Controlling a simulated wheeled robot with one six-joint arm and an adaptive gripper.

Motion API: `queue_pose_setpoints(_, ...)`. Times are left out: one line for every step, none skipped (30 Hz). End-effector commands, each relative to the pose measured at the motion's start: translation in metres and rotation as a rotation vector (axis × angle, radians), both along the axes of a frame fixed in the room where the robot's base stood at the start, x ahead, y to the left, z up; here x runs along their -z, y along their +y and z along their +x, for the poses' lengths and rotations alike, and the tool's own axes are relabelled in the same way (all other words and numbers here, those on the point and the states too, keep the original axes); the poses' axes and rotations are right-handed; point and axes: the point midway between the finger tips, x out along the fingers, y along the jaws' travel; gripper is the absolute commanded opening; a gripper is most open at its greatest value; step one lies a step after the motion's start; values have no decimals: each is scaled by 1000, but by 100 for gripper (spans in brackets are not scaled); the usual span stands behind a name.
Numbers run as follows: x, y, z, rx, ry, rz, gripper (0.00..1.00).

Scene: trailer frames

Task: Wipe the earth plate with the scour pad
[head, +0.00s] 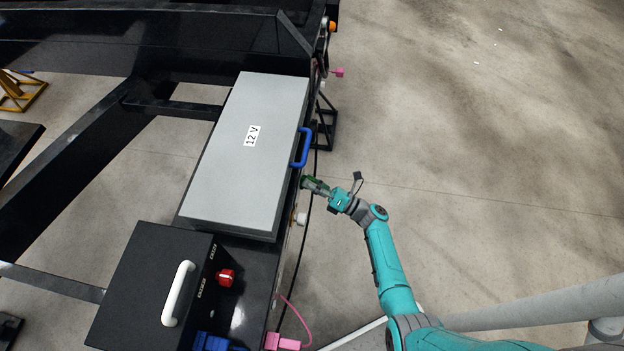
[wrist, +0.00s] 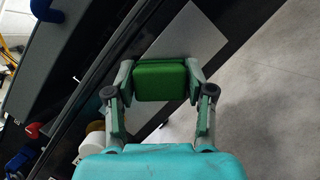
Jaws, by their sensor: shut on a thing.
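The green scour pad (wrist: 160,81) is held between the two fingers of my gripper (wrist: 161,84) in the wrist view. In the head view my gripper (head: 317,187) is at the right side of the black trailer frame, below the blue handle. A bit of the pad's dark green shows at its tip. A flat pale grey plate (wrist: 193,33), which looks like the earth plate, lies on the dark frame side behind the pad in the wrist view. The pad overlaps its lower left part. I cannot tell whether the pad touches it. I cannot make out the plate in the head view.
A grey box marked 12 V (head: 240,185) with a blue handle (head: 301,148) is beside my gripper. A black box with a white handle (head: 178,293), a red knob (head: 225,277) and pink connector (head: 281,342) are nearer. A white cylinder (head: 301,219) sticks out nearby. The floor right is clear.

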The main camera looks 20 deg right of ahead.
Motion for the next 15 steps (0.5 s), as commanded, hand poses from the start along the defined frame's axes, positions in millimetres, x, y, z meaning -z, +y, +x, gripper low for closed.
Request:
queue_pose_setpoints(1, 2, -4, 0, 1, 0, 25)
queue_pose_setpoints(1, 4, -5, 0, 1, 0, 25)
queue_pose_setpoints(0, 5, -8, 0, 0, 0, 25)
queue_pose_setpoints(0, 6, -9, 1, 1, 0, 25)
queue_pose_setpoints(0, 8, -11, 0, 1, 0, 25)
queue_pose_setpoints(1, 10, -14, 0, 1, 0, 25)
queue_pose_setpoints(1, 11, -16, 0, 1, 0, 25)
queue_pose_setpoints(0, 12, -18, 1, 1, 0, 25)
queue_pose_setpoints(0, 14, -20, 1, 1, 0, 25)
queue_pose_setpoints(0, 15, -21, 0, 0, 0, 25)
queue_pose_setpoints(0, 16, -23, 0, 0, 0, 25)
queue_pose_setpoints(0, 17, -24, 0, 0, 0, 25)
queue_pose_setpoints(0, 17, -24, 0, 0, 0, 25)
queue_pose_setpoints(0, 17, -25, 0, 0, 0, 25)
queue_pose_setpoints(0, 18, -25, 0, 0, 0, 25)
